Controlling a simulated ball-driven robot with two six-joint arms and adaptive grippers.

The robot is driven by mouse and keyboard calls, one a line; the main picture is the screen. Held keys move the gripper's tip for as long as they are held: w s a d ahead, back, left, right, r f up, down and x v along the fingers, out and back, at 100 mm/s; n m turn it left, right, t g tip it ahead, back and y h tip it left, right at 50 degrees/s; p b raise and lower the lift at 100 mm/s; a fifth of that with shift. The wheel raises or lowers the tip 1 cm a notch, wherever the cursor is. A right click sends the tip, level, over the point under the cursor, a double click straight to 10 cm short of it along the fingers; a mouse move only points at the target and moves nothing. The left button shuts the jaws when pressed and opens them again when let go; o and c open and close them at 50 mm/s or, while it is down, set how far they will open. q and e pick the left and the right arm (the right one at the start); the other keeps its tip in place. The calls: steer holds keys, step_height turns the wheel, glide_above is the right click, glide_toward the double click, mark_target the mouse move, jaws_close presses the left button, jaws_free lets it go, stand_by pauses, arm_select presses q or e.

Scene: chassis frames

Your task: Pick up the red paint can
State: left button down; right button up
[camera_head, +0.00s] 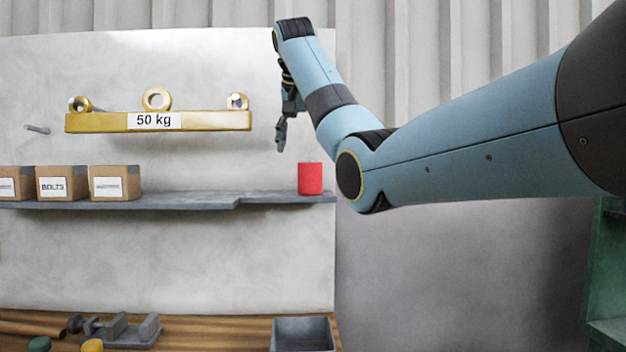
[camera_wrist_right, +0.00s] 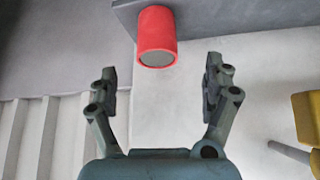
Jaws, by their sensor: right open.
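The red paint can (camera_head: 310,179) stands upright at the right end of the grey wall shelf (camera_head: 170,203). In the right wrist view the can (camera_wrist_right: 156,30) shows with its grey round end, beyond the fingertips and roughly between their lines. My right gripper (camera_head: 281,134) hangs above and a little left of the can in the head view, apart from it. In the right wrist view my right gripper (camera_wrist_right: 162,83) has its two fingers spread wide with nothing between them. My left gripper is in neither view.
A yellow bar marked 50 kg (camera_head: 200,121) is mounted on the wall left of the gripper. Several cardboard boxes (camera_head: 115,183) stand on the shelf's left part. Below are a wooden bench (camera_head: 210,330), a vise (camera_head: 120,332) and a grey bin (camera_head: 302,333). The shelf beside the can is clear.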

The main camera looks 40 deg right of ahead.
mark_target(310, 175)
steer(key=x, duration=0.4)
steer(key=shift+f, duration=0.1)
steer(key=p+x, duration=0.1)
steer(key=x, duration=0.4)
steer(key=shift+d+f+p, duration=0.3)
steer(key=shift+p, duration=0.05)
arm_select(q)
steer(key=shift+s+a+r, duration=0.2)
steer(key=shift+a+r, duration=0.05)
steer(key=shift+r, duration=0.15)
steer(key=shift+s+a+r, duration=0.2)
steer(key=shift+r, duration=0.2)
arm_select(e)
steer(key=shift+s, duration=0.1)
steer(key=shift+a, duration=0.1)
steer(key=c, duration=0.4)
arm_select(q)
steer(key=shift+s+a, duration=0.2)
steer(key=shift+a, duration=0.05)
arm_select(e)
steer(key=shift+r, duration=0.1)
steer(key=c, duration=1)
steer(key=shift+c, duration=0.2)
